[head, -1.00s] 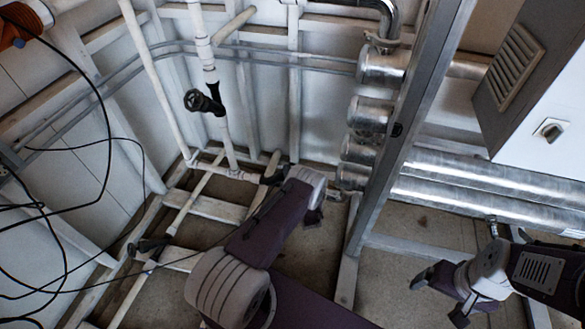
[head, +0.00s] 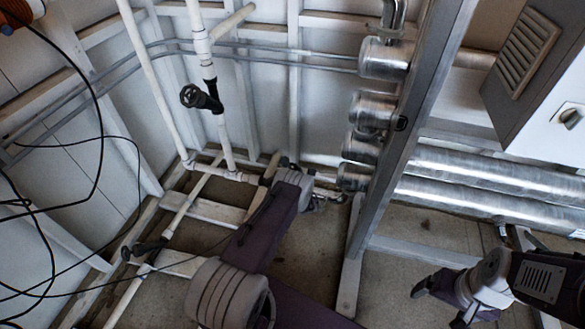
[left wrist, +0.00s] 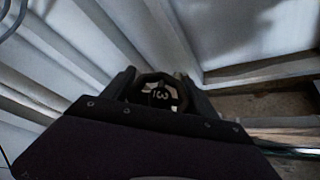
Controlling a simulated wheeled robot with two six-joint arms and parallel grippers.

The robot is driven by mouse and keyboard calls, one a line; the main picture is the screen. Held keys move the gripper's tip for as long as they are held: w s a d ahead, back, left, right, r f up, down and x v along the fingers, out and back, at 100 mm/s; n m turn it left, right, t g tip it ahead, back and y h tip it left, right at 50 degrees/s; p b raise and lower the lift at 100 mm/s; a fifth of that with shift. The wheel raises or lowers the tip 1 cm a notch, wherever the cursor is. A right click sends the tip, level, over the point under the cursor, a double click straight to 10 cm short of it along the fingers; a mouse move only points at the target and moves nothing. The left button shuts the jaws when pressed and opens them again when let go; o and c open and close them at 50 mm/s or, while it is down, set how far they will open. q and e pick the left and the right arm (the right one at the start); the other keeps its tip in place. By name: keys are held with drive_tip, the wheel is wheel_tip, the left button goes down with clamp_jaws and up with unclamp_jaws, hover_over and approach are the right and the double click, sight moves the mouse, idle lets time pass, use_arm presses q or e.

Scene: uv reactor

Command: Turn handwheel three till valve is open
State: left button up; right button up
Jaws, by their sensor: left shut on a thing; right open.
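Handwheel three (left wrist: 158,96), a small dark wheel with a white "3" at its centre, sits between my left gripper's fingers in the left wrist view. My left gripper (left wrist: 160,90) is shut on it. In the head view my left gripper (head: 283,166) is at the low white pipe near the back wall, mostly hidden behind my own wrist. The wheel cannot be made out there. My right gripper (head: 440,303) is open and empty at the lower right, away from the wheels.
Another black handwheel (head: 190,96) is on the upright white pipe, and one (head: 140,250) is low at the left. Black cables (head: 95,90) hang at the left. A metal post (head: 405,130), silver pipes (head: 490,175) and a grey cabinet (head: 545,75) stand to the right.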

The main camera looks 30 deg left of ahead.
use_arm(q)
drive_tip(key=shift+f+b, duration=0.15)
drive_tip(key=shift+b, duration=0.2)
drive_tip(key=n+g+y+b, duration=0.2)
drive_tip(key=n+y+b, duration=0.1)
drive_tip(key=b, duration=0.4)
drive_tip(key=s+n+g+y+b, duration=0.1)
drive_tip(key=n+g+y+b, duration=0.1)
drive_tip(key=n+b, duration=0.3)
drive_tip(key=a+n+g+y+b, duration=0.1)
drive_tip(key=n+y+b, duration=0.3)
drive_tip(key=b, duration=0.7)
drive_tip(key=shift+s+r+g+y, duration=0.25)
drive_tip(key=shift+r+g+y, duration=0.15)
drive_tip(key=shift+g, duration=0.4)
drive_tip(key=shift+s+r+n+g+b, duration=0.1)
drive_tip(key=shift+r+n+g+b, duration=0.2)
drive_tip(key=shift+n+g+b, duration=0.6)
drive_tip(key=shift+t+b, duration=0.3)
drive_tip(key=shift+r, duration=0.1)
drive_tip(key=o, duration=1.3)
